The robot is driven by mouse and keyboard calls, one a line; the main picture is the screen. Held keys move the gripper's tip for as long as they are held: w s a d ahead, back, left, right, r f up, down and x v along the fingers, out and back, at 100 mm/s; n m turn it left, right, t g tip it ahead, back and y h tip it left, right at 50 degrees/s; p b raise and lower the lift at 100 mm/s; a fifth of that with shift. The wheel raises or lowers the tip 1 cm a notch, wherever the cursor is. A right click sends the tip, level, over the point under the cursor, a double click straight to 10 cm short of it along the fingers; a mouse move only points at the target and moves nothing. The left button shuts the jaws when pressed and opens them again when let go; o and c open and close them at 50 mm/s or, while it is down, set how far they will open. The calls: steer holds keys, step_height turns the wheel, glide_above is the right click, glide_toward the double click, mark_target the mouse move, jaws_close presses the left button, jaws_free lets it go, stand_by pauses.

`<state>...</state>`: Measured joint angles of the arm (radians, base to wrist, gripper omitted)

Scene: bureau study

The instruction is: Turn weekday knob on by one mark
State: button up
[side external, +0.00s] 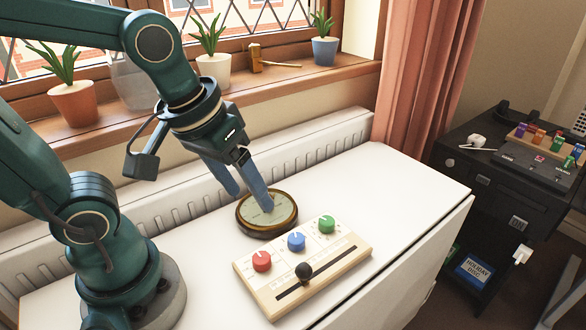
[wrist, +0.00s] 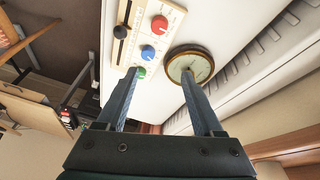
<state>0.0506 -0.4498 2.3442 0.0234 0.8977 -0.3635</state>
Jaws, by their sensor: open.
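A pale wooden board (side external: 350,262) lies on the white table. It carries a red knob (side external: 262,261), a blue knob (side external: 296,241) and a green knob (side external: 327,224) in a row, with a black slider handle (side external: 304,271) in a slot in front. The labels are too small to read, so I cannot tell which knob is the weekday one. My gripper (side external: 253,199) is open and empty, behind the board by the round dial. In the wrist view, the green knob (wrist: 141,72) shows beside one fingertip, with the blue knob (wrist: 147,53) and red knob (wrist: 159,24) beyond.
A round brass-rimmed dial (side external: 267,210) stands behind the board; one finger overlaps it in view. A white radiator (side external: 320,134) runs behind the table. Potted plants stand on the sill. A dark cabinet (side external: 480,165) with coloured blocks is at right. The table's right part is clear.

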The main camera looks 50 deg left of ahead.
mark_target(262, 257)
steer(key=f+g, duration=0.1)
steer(key=f, duration=0.1)
steer(key=w+d+f+g, duration=0.1)
steer(key=f, duration=0.1)
steer(key=d+f+g, duration=0.1)
steer(key=f, duration=0.1)
steer(key=shift+w+f+n+g, duration=0.1)
steer(key=shift+w+n+g, duration=0.05)
steer(key=shift+n+g, duration=0.25)
steer(key=shift+s+f, duration=0.2)
steer(key=shift+f, duration=2.75)
jaws_close()
